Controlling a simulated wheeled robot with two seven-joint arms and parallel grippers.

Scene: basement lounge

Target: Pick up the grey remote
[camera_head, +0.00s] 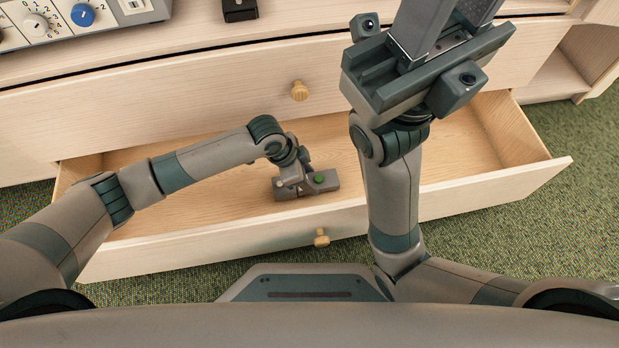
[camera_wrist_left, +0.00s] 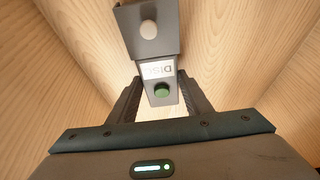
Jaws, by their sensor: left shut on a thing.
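The grey remote (camera_wrist_left: 157,70) has a green button, a white label with dark lettering and a round white knob; its far part runs towards the top of the left wrist view. My left gripper (camera_wrist_left: 157,92) is shut on it, with one dark finger on each side near the green button. In the head view my left gripper (camera_head: 295,187) is low inside the open drawer, and the remote (camera_head: 328,182) shows there partly covered by it. My right gripper (camera_head: 440,35) is raised at the upper right, away from the remote; its finger gap is unclear.
The pale wooden drawer (camera_head: 215,210) is pulled out, with a round knob on its front (camera_head: 321,237). Its floor is bare to the left of the remote. A cabinet front stands behind it, with a grey knobbed device (camera_head: 60,30) and a small black object (camera_head: 239,10) on top.

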